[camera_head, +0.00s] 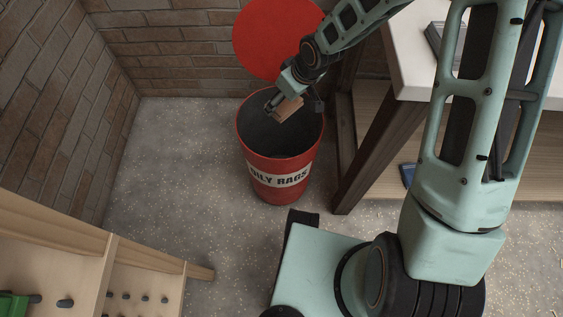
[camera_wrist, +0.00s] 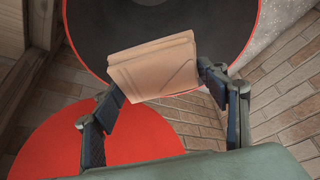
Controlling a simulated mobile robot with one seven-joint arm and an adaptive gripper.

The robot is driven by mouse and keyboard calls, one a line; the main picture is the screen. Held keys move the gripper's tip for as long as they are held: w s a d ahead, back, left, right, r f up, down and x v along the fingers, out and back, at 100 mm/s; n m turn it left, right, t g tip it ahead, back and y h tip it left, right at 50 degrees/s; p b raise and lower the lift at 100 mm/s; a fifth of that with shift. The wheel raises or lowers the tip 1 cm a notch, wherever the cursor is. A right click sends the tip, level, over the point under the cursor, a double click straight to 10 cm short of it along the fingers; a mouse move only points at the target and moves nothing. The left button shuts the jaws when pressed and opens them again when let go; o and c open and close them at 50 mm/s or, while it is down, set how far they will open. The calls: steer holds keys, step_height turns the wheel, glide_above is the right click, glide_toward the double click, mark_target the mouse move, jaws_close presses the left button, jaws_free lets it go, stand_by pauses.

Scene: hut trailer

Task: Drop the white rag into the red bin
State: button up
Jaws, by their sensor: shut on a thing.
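The red bin (camera_head: 280,165), labelled "OILY RAGS", stands upright and open on the floor. Its round red lid (camera_head: 272,38) is raised behind it, and it also shows in the wrist view (camera_wrist: 80,145). My gripper (camera_head: 291,104) is above the bin's mouth, towards its far right side. It is shut on a folded, flat rag (camera_head: 287,109) that looks tan rather than white.
A white-topped table (camera_head: 410,70) with a dark wooden leg (camera_head: 375,150) stands right of the bin. Brick walls (camera_head: 60,110) are behind and left. A wooden rack (camera_head: 110,270) is at lower left. The floor (camera_head: 180,170) left of the bin is clear.

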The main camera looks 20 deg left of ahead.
steer(key=o, duration=1.4)
steer(key=v, duration=1.2)
steer(key=shift+a, duration=0.1)
